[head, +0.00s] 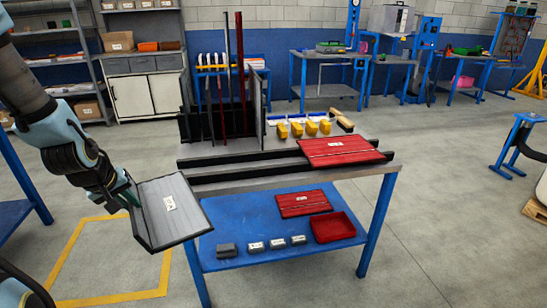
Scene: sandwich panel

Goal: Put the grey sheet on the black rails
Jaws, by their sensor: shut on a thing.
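The grey sheet (165,221) is a thin panel with dark edges and a small white label. My gripper (130,195) is shut on its left edge and holds it tilted in the air, in front of and left of the workbench. The fingertips are partly hidden by the sheet. The black rails (237,168) run side by side along the front of the bench top. Their left and middle stretch is bare. A red panel (340,150) with a white label lies across their right end.
A black rack (190,127) with upright panels stands at the bench's back left. Yellow clamps (296,129) and a mallet (341,120) lie behind the rails. The blue lower shelf (240,220) holds a second red panel (304,203), a red tray (333,228) and several grey blocks.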

